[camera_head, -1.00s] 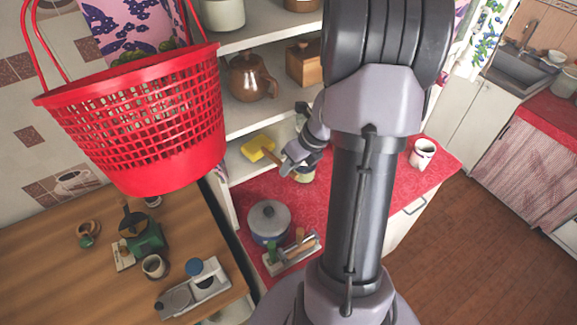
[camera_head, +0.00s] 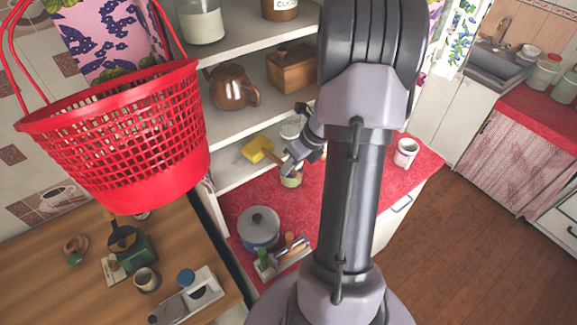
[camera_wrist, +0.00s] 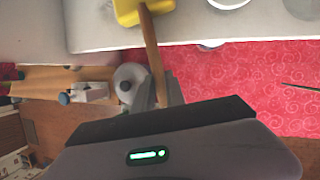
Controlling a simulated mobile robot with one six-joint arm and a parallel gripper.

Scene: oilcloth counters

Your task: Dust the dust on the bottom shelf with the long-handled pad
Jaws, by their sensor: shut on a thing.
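The long-handled pad has a yellow head (camera_head: 258,149) and a wooden handle (camera_wrist: 152,50). My gripper (camera_head: 287,165) is shut on the handle, with the fingers close together around it in the wrist view (camera_wrist: 156,96). The yellow head is over the white bottom shelf (camera_head: 233,171), near its front edge. I cannot tell whether the head touches the shelf surface. The head also shows at the top of the wrist view (camera_wrist: 142,8). No dust can be made out on the shelf; part of it is hidden behind my arm and the pad.
A lidded jar (camera_head: 291,127) stands on the bottom shelf, right of the pad. A brown teapot (camera_head: 232,88) and wooden box (camera_head: 293,68) are on the shelf above. A pot (camera_head: 259,227) stands on the red counter (camera_head: 235,205) below. A red basket (camera_head: 120,140) fills the left foreground.

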